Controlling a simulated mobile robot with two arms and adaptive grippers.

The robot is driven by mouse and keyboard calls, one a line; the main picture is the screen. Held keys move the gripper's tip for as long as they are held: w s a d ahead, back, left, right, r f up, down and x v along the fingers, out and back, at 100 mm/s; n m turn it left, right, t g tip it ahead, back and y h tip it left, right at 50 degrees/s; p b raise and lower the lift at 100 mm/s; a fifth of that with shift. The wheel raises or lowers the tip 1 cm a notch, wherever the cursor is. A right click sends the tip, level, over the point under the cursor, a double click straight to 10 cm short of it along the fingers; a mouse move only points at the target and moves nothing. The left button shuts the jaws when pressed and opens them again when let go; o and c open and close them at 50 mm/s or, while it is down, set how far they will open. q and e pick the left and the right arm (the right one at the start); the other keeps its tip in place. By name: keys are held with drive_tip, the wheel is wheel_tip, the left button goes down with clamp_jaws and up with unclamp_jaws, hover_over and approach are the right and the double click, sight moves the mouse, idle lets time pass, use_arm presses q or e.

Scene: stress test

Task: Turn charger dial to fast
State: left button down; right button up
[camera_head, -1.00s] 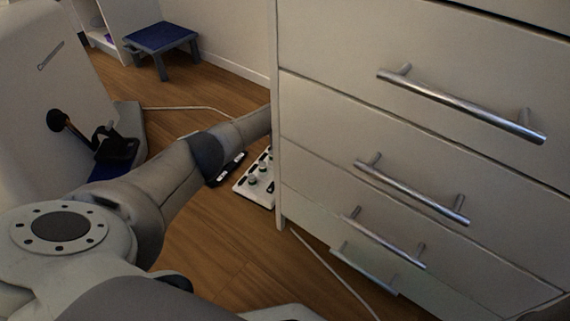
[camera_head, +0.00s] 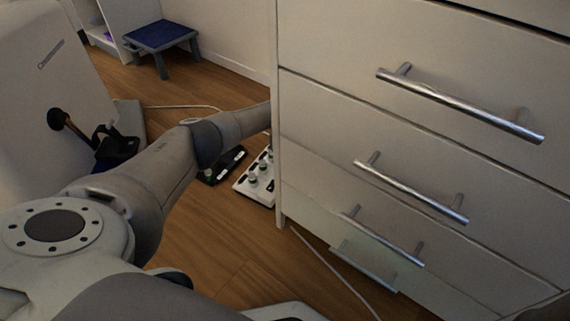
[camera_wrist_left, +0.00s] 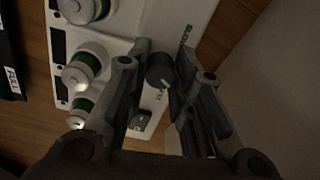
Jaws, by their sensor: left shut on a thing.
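The white charger panel (camera_head: 240,187) lies on the floor beside the drawer cabinet, partly hidden by the cabinet. In the left wrist view, the charger (camera_wrist_left: 150,20) holds several white cylinders with green bands (camera_wrist_left: 80,70) along its left side. A dark round dial (camera_wrist_left: 160,72) stands on the panel, with small black lettering on either side that I cannot read surely. My left gripper (camera_wrist_left: 164,58) is shut on the dial, one finger on each side. In the head view the gripper is hidden behind the cabinet. My right gripper is in no view.
The drawer cabinet (camera_head: 330,110) with metal handles stands close on the right. A black pack (camera_head: 226,166) lies next to the charger; its "FULL" label shows in the wrist view (camera_wrist_left: 12,82). A blue stool (camera_head: 160,37) stands behind. A pale cable (camera_head: 335,272) crosses the floor.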

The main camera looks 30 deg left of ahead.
use_arm(q)
drive_tip(key=shift+m, duration=1.5)
drive_tip(key=c, duration=1.2)
unclamp_jaws()
wheel_tip(320, 180, up, 12)
